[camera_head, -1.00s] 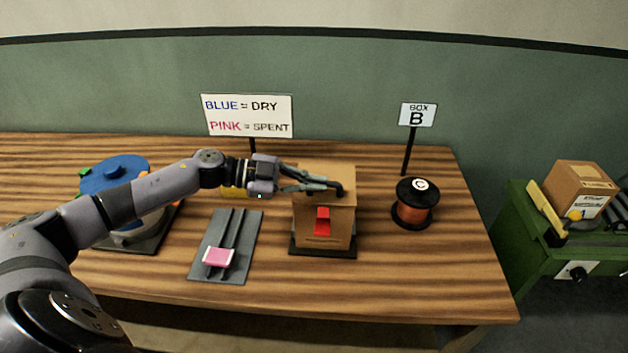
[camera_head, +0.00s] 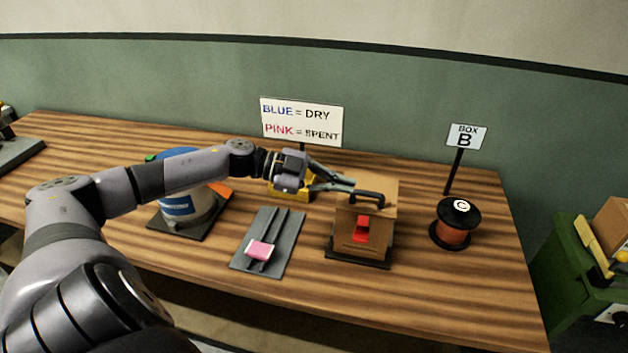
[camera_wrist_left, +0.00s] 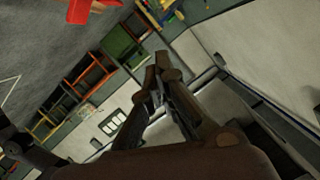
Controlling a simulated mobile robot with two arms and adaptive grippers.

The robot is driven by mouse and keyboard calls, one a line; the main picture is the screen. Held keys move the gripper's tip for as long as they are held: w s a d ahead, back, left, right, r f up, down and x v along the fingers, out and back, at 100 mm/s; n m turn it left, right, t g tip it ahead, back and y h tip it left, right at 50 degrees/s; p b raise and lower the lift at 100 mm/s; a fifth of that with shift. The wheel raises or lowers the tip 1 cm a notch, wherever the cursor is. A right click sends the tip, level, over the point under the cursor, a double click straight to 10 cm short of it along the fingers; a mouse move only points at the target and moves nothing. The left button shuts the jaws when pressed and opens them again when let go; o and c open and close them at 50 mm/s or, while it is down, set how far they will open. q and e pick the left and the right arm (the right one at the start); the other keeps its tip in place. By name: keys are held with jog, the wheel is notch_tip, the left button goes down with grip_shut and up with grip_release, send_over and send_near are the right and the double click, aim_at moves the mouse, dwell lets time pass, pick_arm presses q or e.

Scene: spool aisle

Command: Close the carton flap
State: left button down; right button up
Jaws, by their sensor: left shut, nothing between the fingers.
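The brown carton (camera_head: 345,243) stands on a dark base on the table, with a red piece (camera_head: 361,231) on its front. Its flap (camera_head: 381,184), with a dark handle (camera_head: 368,196) near the front edge, appears to lie flat across the top. My left gripper (camera_head: 352,185) is shut and empty. Its fingertips are just left of the handle, at the carton's upper left edge; I cannot tell whether they touch it. The left wrist view shows the shut fingers (camera_wrist_left: 160,68) but not the carton. My right gripper is out of view.
Left of the carton, a grey slotted plate (camera_head: 285,232) holds a pink block (camera_head: 260,249). A yellow object (camera_head: 292,190) sits behind my gripper. The table front is clear.

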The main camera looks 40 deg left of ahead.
pick_arm(q)
jog(key=v, duration=0.6)
jog(key=shift+w+a+f, duration=0.15)
jog(key=shift+w+a, duration=0.1)
jog(key=shift+a, duration=0.15)
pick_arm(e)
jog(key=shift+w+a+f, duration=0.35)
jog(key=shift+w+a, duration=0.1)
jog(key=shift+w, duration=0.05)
